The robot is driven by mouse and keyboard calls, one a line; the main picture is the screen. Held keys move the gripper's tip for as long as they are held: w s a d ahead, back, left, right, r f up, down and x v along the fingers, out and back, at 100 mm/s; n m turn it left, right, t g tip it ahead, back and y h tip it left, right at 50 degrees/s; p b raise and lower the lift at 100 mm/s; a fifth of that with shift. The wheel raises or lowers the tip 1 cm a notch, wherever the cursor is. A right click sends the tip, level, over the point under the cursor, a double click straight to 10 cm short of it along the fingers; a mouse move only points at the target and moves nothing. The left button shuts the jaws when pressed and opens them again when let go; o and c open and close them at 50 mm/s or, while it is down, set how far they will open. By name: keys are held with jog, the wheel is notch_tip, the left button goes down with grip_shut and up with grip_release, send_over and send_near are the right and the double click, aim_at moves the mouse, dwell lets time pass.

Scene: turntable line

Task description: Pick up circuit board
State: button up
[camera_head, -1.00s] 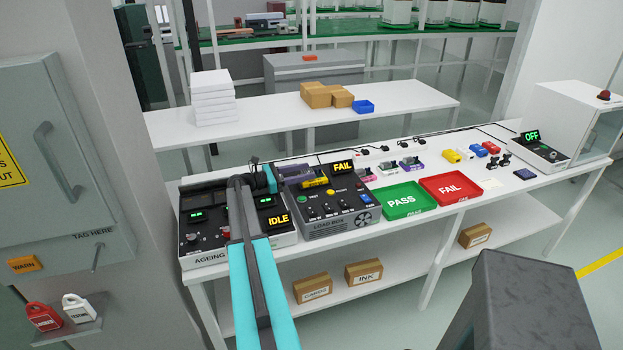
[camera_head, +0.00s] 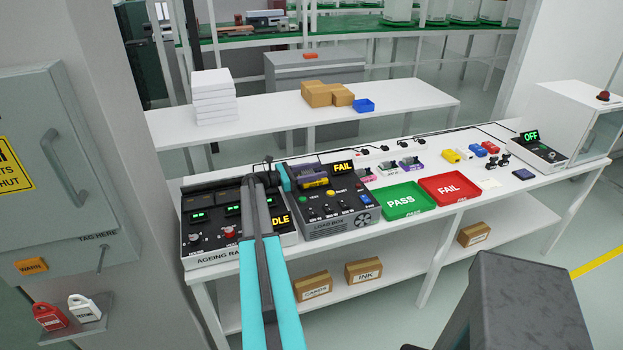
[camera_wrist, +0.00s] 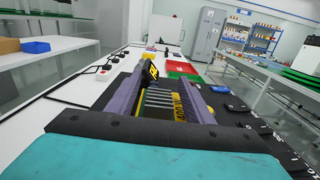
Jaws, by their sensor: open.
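My gripper (camera_head: 316,178) is over the back part of the load box (camera_head: 345,228), beside its lit FAIL display (camera_head: 344,169). Its purple fingers stand apart in the wrist view (camera_wrist: 158,82), so it is open. Between them shows a slot area with grey stripes (camera_wrist: 157,101) and a yellow strip with dark lettering (camera_wrist: 179,108). Small white-and-purple pieces (camera_head: 411,164) lie at the back of the bench, too small to name.
The ageing rack (camera_head: 205,240), reading IDLE, stands left of the load box. A green PASS tray (camera_head: 402,214) and a red FAIL tray (camera_head: 450,201) lie to its right. A tester reading OFF (camera_head: 541,153) stands further right.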

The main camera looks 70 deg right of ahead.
jog(key=shift+x, duration=1)
grip_shut()
